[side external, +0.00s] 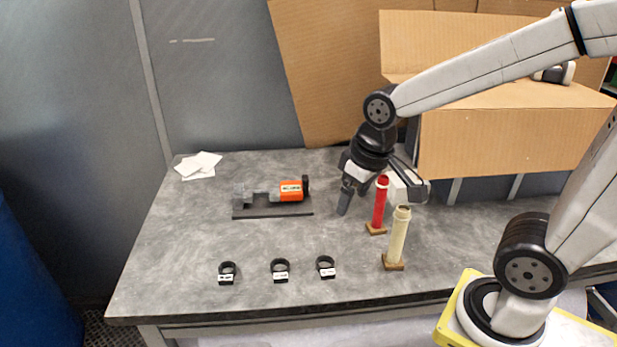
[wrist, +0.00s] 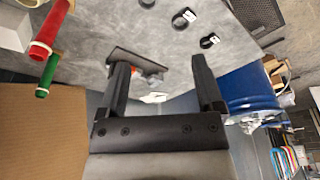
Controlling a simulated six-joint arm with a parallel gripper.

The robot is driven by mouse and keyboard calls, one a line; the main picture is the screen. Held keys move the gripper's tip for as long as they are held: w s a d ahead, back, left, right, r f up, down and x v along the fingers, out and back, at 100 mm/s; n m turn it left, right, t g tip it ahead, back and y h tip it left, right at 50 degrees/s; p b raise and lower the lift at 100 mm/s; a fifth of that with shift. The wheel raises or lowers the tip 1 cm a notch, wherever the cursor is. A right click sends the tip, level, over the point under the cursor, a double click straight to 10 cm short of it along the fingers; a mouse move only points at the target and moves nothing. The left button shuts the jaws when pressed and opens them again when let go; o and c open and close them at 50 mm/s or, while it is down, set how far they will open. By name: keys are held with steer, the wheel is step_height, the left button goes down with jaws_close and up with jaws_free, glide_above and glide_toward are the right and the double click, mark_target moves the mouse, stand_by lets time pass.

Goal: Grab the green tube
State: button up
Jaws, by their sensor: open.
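The green tube (wrist: 47,75) shows only in the wrist view, at the left, just past a red tube (wrist: 48,30). I cannot make it out in the side view, where my arm and the red tube may cover it.
A cream tube (side external: 398,238) stands in front of the red one. An orange-and-grey tool (side external: 288,191) lies left of my gripper. Several black rings (side external: 280,270) line the front. White papers (side external: 198,166) lie at back left. Cardboard (side external: 505,143) rises behind.

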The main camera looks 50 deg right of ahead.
steer(key=w+d+n+h, duration=0.6)
steer(key=d, duration=0.5)
steer(key=w+d+n+g+h, duration=0.1)
steer(key=w+d+n+h, duration=0.55)
steer(key=d, duration=0.45)
steer(key=w+d+n+h, duration=0.5)
steer(key=w+d+n, duration=0.15)
steer(key=d, duration=0.45)
step_height(320, 180, down, 15)
steer(key=shift+w, duration=0.25)
steer(key=shift+h, duration=0.25)
steer(key=shift+w+d, duration=0.15)
steer(key=shift+d, duration=1.05)
steer(key=shift+d, duration=0.1)
steer(key=shift+w+d, duration=0.2)
steer(key=shift+d, duration=1.05)
steer(key=shift+w+d, duration=0.2)
steer(key=shift+d, duration=1.05)
